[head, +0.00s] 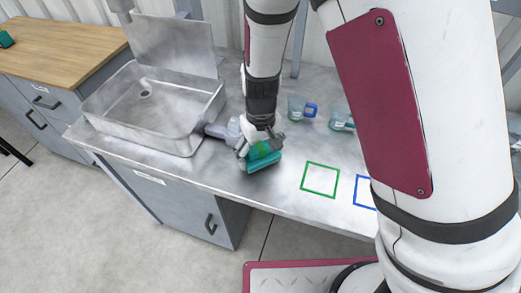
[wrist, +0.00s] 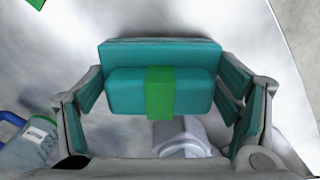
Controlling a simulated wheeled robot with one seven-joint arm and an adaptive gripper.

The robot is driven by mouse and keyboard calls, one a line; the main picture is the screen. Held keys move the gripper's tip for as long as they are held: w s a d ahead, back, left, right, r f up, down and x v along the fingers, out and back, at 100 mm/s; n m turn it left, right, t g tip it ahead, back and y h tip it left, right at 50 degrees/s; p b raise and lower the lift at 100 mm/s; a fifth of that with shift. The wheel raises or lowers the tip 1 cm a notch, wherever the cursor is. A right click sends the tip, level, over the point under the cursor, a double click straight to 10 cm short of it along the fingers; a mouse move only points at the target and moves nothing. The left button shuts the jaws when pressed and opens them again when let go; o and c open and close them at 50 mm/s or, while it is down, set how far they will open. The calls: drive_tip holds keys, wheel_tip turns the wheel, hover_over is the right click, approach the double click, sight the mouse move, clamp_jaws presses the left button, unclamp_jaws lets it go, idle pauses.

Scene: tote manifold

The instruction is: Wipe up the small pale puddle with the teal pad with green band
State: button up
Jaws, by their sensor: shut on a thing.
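My gripper (head: 257,146) is low over the front part of the metal worktop, right of the sink basin. It is shut on the teal pad with green band (head: 263,160). In the wrist view the pad (wrist: 122,92) sits between the two fingers of my gripper (wrist: 160,85), its green band facing the camera. The pad is at or close to the worktop; I cannot tell whether it touches. I cannot make out the small pale puddle in either view.
A metal sink basin (head: 152,139) is to the left. A pale lavender-grey object (head: 222,130) is beside my gripper. A blue-handled cup (head: 296,109) and a green-handled cup (head: 340,122) stand behind right. A green square outline (head: 320,164) marks bare worktop.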

drive_tip(key=shift+f+b, duration=0.3)
drive_tip(key=shift+f, duration=0.4)
drive_tip(key=shift+a, duration=0.1)
drive_tip(key=shift+w+a+r, duration=0.1)
drive_tip(key=shift+w+a, duration=0.25)
drive_tip(key=shift+a, duration=0.55)
drive_tip(key=shift+w+a+r, duration=0.1)
drive_tip(key=shift+w+a, duration=0.25)
drive_tip(key=shift+a, duration=0.5)
drive_tip(key=shift+f, duration=0.15)
drive_tip(key=shift+c, duration=0.4)
drive_tip(key=shift+s+d+p, duration=0.2)
drive_tip(key=shift+s+d, duration=0.05)
drive_tip(key=shift+d, duration=0.35)
drive_tip(key=shift+s+d+p, duration=0.15)
drive_tip(key=shift+s+d, duration=0.05)
drive_tip(key=shift+d, duration=0.45)
drive_tip(key=shift+s+d+p, duration=0.2)
drive_tip(key=shift+s+d, duration=0.05)
drive_tip(key=shift+d, duration=0.35)
